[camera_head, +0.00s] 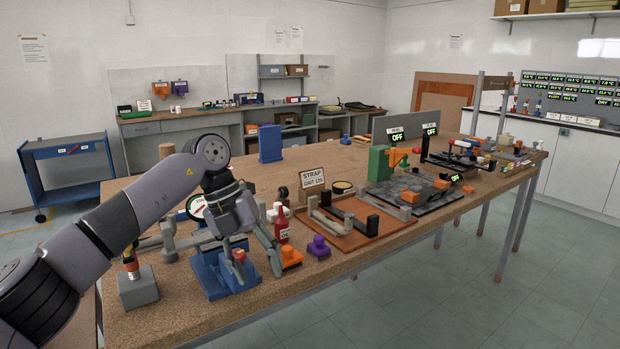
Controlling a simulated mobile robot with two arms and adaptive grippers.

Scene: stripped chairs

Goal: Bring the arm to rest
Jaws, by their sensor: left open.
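My left arm comes in from the left. My left gripper (238,250) points down over the near left part of the long brown workbench (185,318). Its jaws are open, and one grey finger shows at its right side. A blue stand (222,278) with a red-tipped part is below and behind the gripper, partly covered by it. I cannot tell whether the gripper touches it. My right gripper is not in view.
Close by stand a red bottle (281,224), an orange block (291,258), a purple knob (318,248) and a grey block (138,289). A brown tray (372,232) lies to the right. A blue cart (68,170) stands back left. The floor at right is clear.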

